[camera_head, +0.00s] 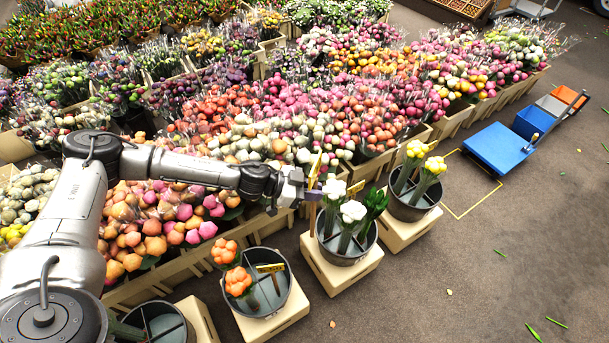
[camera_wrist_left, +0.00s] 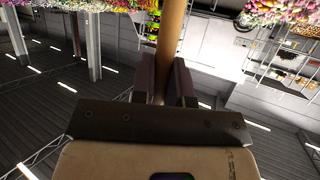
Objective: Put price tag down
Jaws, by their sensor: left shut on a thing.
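My left gripper (camera_head: 312,191) is over the near-left side of the bucket with white tulips (camera_head: 345,258). It is shut on the price tag (camera_head: 314,166), whose thin tan stick shows in the head view. In the left wrist view the stick (camera_wrist_left: 171,35) stands between the two dark fingers of the left gripper (camera_wrist_left: 168,80). The written face of the held tag cannot be made out. Another price tag (camera_head: 270,268), dark with a yellow edge, stands in the bucket with orange tulips (camera_head: 258,318). My right gripper is not in view.
A bucket with yellow tulips (camera_head: 412,211) stands on a crate to the right. Another bucket (camera_head: 160,323) is at the lower left, partly hidden by my arm. Dense flower crates fill the back. A blue cart (camera_head: 498,148) stands at the right, with open floor in front.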

